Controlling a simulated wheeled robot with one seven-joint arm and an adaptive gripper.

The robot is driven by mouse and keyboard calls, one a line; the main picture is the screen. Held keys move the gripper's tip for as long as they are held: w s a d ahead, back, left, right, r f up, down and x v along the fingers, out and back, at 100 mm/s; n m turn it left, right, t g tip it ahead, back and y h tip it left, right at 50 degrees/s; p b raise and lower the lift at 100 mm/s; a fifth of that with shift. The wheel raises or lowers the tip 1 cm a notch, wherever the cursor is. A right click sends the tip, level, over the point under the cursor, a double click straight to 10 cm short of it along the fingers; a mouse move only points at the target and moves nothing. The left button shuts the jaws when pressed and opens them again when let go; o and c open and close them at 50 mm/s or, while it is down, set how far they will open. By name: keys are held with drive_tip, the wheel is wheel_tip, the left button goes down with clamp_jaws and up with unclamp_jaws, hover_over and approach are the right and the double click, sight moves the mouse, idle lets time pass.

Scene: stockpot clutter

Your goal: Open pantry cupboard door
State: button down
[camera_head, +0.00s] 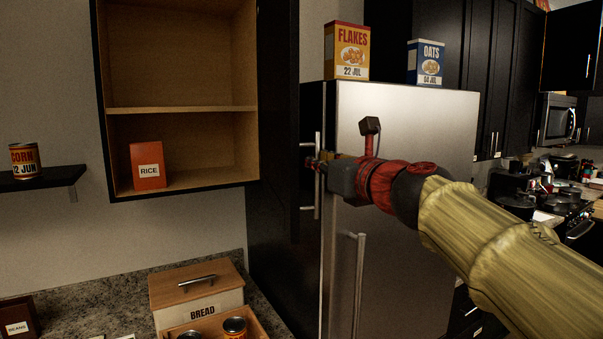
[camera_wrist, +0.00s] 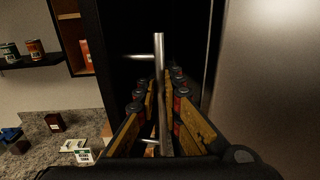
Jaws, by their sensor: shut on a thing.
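The pantry cupboard (camera_head: 180,108) is a black-framed wall cupboard with a bare wood inside and one shelf, in the upper left of the head view. Its black door (camera_head: 279,110) stands swung out at the cupboard's right side, so the inside shows. The door's vertical metal bar handle (camera_head: 318,200) is on the door's far side, close to the fridge. My gripper (camera_head: 318,165) is shut on this handle. In the wrist view the handle (camera_wrist: 160,65) runs between the two finger pads (camera_wrist: 162,112). The fingertips are small and partly hidden in the head view.
A steel fridge (camera_head: 400,130) stands right behind my gripper, with FLAKES (camera_head: 347,50) and OATS (camera_head: 425,62) boxes on top. A RICE box (camera_head: 147,165) is inside the cupboard. A BREAD box (camera_head: 197,290) sits on the counter below. A CORN can (camera_head: 24,160) is on the left shelf.

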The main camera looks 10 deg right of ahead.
drive_tip(key=w+d+n+g+y+b, duration=0.2)
drive_tip(key=w+d+y, duration=0.2)
drive_tip(key=d, duration=0.6)
drive_tip(key=shift+d+n, duration=0.35)
drive_tip(key=shift+n, duration=0.05)
drive_tip(key=shift+w, duration=0.1)
drive_tip(key=c, duration=2)
unclamp_jaws()
drive_tip(key=v, duration=1.2)
drive_tip(key=shift+r, duration=0.1)
